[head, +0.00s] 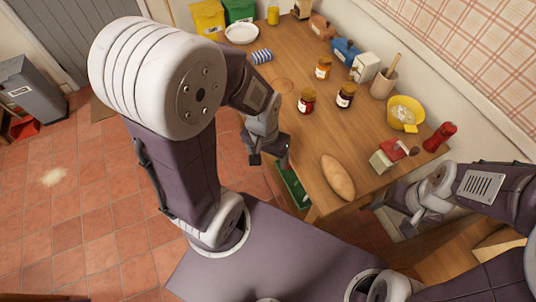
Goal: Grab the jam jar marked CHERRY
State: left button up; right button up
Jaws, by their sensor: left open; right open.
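Three jam jars stand upright on the wooden table (300,60) in the head view. One is red (307,101), one is dark purple (345,96) to its right, and one is orange (323,69) behind them. Their labels are too small to read, so I cannot tell which says CHERRY. My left gripper (269,157) is open and empty by the table's left edge, nearer to me than the jars. My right gripper (394,216) is open and empty near the table's front right, well away from the jars.
A bread loaf (338,177) lies at the near edge. A yellow bowl (404,113), a red pepper mill (439,136) and a utensil crock (384,83) stand right of the jars. A striped roll (261,57) and a white plate (241,33) lie behind. Table between jars and loaf is clear.

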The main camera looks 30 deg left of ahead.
aim_at(306, 107)
jog(key=i+j+u, duration=0.1)
jog(key=j+u, duration=0.25)
jog(key=i+j+u, duration=0.1)
jog(key=j+u, duration=0.2)
jog(key=i+j+u, duration=0.15)
jog(key=u, duration=0.2)
jog(key=j, duration=0.1)
